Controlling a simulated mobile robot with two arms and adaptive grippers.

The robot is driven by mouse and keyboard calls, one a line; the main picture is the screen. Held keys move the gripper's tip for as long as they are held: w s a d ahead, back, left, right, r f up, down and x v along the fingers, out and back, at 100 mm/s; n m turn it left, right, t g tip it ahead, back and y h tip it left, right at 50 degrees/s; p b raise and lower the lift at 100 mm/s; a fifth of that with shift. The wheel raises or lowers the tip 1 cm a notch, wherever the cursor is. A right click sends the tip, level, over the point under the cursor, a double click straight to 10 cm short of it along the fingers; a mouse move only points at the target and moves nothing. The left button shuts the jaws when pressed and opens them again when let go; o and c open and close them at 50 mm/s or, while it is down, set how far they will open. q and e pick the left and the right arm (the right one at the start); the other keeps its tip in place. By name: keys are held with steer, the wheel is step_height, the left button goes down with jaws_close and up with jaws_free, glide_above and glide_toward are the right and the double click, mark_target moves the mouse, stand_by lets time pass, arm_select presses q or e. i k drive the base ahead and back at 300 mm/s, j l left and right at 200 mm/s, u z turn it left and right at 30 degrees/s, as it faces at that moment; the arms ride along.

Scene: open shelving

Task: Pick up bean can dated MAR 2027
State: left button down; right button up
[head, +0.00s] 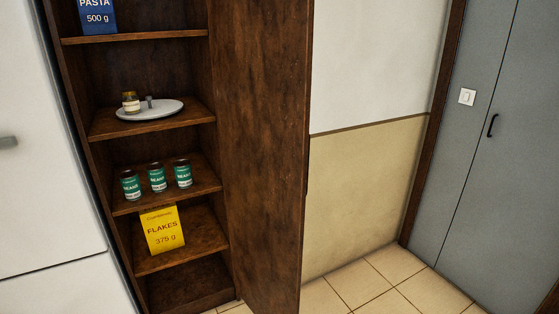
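Three green bean cans stand upright in a row on a middle shelf of the brown wooden shelving: a left can (131,186), a middle can (157,177) and a right can (183,173). Each has a green label reading "BEANS" with a pale band at the bottom. Any dates are too small to read from here. Neither of my grippers is in view.
The open shelving (167,265) has a tall wooden side or door (262,150) at its right. A round tray (168,108) with a small jar (131,102) is above the cans. A yellow flakes box (162,231) stands below, a blue pasta box (97,14) on top. Tiled floor (365,283) is clear at right.

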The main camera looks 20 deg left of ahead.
mark_target(129, 181)
steer(key=i+u, duration=0.1)
steer(key=u, duration=0.3)
steer(key=i+u, duration=0.1)
steer(key=u, duration=0.35)
steer(key=l+u, duration=0.15)
steer(key=u, duration=0.25)
steer(key=i+l+u, duration=0.1)
steer(key=u, duration=0.35)
steer(key=i+l+u, duration=0.3)
steer(key=l, duration=0.5)
steer(key=i+l+u, duration=0.1)
steer(key=l+u, duration=0.2)
steer(key=l, duration=0.5)
steer(key=l+u, duration=0.3)
steer(key=l, duration=0.85)
steer(key=i+l, duration=0.1)
steer(key=l, duration=0.2)
